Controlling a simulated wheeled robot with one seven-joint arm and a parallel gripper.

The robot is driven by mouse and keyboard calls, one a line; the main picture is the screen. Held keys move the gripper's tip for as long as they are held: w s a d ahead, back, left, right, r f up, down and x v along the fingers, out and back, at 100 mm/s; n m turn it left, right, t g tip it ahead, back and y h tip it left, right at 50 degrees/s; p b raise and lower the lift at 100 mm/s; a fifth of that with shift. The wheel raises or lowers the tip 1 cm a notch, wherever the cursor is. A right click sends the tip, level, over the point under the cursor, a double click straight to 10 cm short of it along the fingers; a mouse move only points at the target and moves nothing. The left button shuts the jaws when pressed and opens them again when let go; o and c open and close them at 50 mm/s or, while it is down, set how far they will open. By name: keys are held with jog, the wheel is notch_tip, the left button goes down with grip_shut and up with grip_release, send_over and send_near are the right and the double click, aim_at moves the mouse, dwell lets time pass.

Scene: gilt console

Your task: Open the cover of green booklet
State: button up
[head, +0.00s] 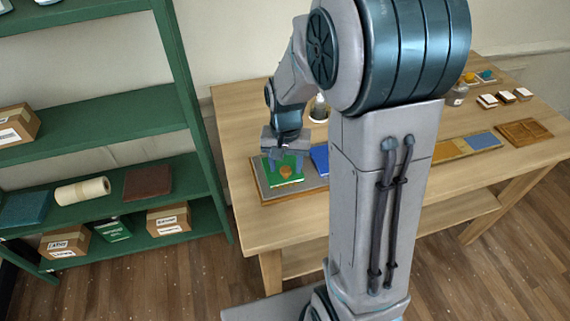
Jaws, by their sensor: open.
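The green booklet (290,178) lies on a grey board (264,187) at the near left part of the wooden table. Its cover looks closed, with a small orange-brown shape on its near part. My gripper (284,168) is open, pointing down over the booklet, with its fingers at or just above the far part of the cover. I cannot tell whether the fingers touch it. Part of the booklet is hidden by the gripper.
A blue item (319,157) lies just right of the booklet. A white-topped bottle (318,109) stands behind. At the table's right are a wooden tray (524,132), a blue-and-tan panel (483,141) and small white blocks (505,97). A green shelf (190,130) stands left. My arm hides the table's middle.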

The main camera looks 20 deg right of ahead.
jog(key=shift+f, duration=0.45)
jog(key=shift+c, duration=0.3)
